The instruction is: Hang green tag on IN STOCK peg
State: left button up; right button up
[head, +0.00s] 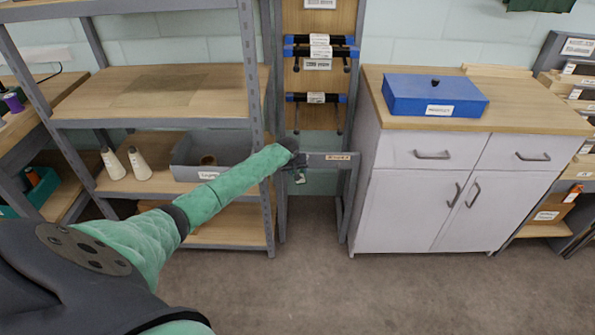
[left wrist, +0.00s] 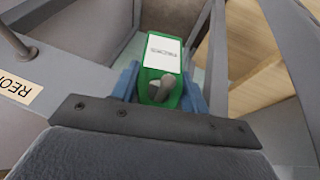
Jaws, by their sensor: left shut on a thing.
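My left gripper (head: 297,160) is at the left end of a low grey crossbar (head: 330,160) and is shut on the green tag. In the left wrist view the green tag (left wrist: 147,82), with a white label, sits between the blue fingers of the gripper (left wrist: 163,90). A rounded grey peg-like end (left wrist: 168,85) shows at the tag's opening; I cannot tell how far it passes through. Another grey peg (left wrist: 14,38) stands at the left, above a label (left wrist: 20,88) that begins "REO". An IN STOCK label cannot be read. My right gripper is out of view.
A grey shelf rack (head: 256,110) with two pale cones (head: 125,164) and a grey bin (head: 188,158) stands left of the crossbar. A white cabinet (head: 400,207) with a blue box (head: 420,92) stands at the right. The floor in front is clear.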

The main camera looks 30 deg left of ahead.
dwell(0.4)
pick_arm(q)
jog(key=o, duration=1.5)
